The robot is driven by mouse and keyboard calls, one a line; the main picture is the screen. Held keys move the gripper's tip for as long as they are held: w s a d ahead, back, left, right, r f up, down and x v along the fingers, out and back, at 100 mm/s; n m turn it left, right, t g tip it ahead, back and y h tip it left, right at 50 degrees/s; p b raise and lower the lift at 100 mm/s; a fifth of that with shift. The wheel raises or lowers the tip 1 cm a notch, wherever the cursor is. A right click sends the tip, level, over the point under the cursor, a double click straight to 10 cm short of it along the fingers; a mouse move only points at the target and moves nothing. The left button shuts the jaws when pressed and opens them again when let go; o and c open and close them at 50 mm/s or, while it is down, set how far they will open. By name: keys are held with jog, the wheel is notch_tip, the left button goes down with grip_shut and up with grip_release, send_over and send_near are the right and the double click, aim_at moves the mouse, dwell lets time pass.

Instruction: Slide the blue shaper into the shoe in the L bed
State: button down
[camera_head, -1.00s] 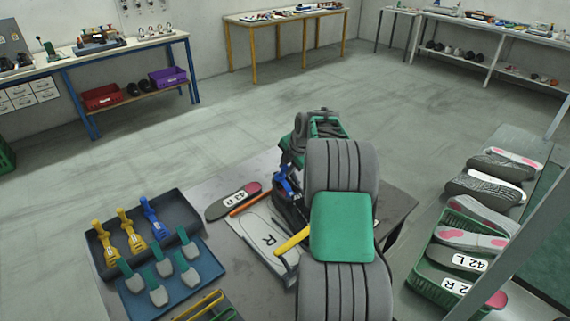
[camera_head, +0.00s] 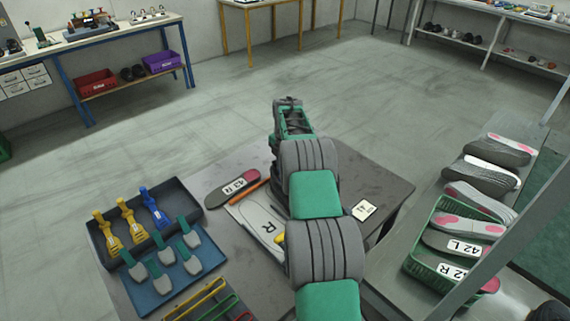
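One blue shaper (camera_head: 154,208) stands in the dark tray (camera_head: 190,196) at the left, beside two yellow shapers (camera_head: 130,220). A bed plate marked R (camera_head: 262,226) lies on the table, partly covered by my arm. The L bed and the shoe in it cannot be made out; my arm covers that part of the table. My gripper is hidden behind my own arm links, so neither its fingers nor anything in them shows. The tip of a yellow thing (camera_head: 279,239) shows at the arm's left edge.
An insole marked 42 R (camera_head: 233,189) and an orange bar (camera_head: 250,191) lie behind the R plate. A blue mat (camera_head: 150,300) holds several grey-green pieces. A white card (camera_head: 364,210) lies right of my arm. A green crate (camera_head: 425,262) with insoles stands at the right.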

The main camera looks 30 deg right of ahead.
jog(key=c, duration=1.2)
grip_release()
jog(key=shift+o, duration=0.2)
jog(key=shift+r, duration=0.1)
jog(key=shift+r+p, duration=0.45)
jog(key=shift+r, duration=0.95)
jog(key=shift+r+p, duration=1.65)
jog(key=shift+r, duration=1.85)
